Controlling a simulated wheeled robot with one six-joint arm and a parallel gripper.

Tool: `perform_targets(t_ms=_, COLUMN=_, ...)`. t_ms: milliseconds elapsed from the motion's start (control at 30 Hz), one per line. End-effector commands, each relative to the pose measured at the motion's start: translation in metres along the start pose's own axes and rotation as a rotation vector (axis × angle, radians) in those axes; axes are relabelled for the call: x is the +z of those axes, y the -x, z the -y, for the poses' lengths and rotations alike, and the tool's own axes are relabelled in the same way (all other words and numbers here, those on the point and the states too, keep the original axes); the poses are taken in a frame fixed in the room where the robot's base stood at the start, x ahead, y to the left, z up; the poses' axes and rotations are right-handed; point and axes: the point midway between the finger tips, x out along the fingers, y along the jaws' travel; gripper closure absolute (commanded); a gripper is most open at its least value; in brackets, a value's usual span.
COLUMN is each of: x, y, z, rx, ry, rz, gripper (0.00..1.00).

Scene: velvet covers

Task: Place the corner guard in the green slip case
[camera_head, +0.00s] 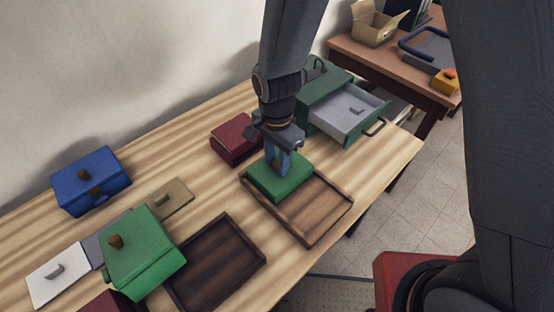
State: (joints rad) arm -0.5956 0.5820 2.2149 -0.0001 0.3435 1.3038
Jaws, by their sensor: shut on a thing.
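My gripper (283,168) points down over a green block-like cover (293,184) at the far-left end of a brown wooden tray. Its fingers are closed at the middle of the green top; the part between them is hidden. Another green case (150,262), with a brown knob on top, stands at the front left. A green cabinet (318,92) at the back right has its grey drawer (338,108) pulled out, with a small grey piece (356,110) in it. I cannot tell which thing is the corner guard, nor which green one is the slip case.
The wooden tray (327,213) is bare towards the front right. A darker tray (215,262) is empty. A blue case (105,185), a dark red box (235,138), a white plate (52,285) and a tan plate (172,200) with handles stand around. A side table (405,62) is behind.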

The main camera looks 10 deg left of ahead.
Motion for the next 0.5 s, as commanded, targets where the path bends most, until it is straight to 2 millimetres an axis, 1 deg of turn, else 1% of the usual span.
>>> perform_targets(t_ms=200, x=0.0000, y=-0.0037, z=-0.0002, rx=0.001, ry=0.000, rz=0.000, gripper=0.91)
perform_targets(t_ms=233, x=0.0000, y=-0.0031, z=-0.0001, rx=0.001, ry=0.000, rz=0.000, gripper=0.65)
perform_targets(t_ms=300, x=0.0001, y=-0.0028, z=-0.0001, rx=0.001, ry=0.000, rz=0.000, gripper=0.53)
perform_targets(t_ms=333, x=0.0001, y=-0.0028, z=-0.0001, rx=0.001, ry=0.000, rz=0.000, gripper=0.51)
perform_targets(t_ms=500, x=0.0001, y=-0.0026, z=-0.0001, rx=0.001, ry=0.000, rz=0.000, gripper=0.51)
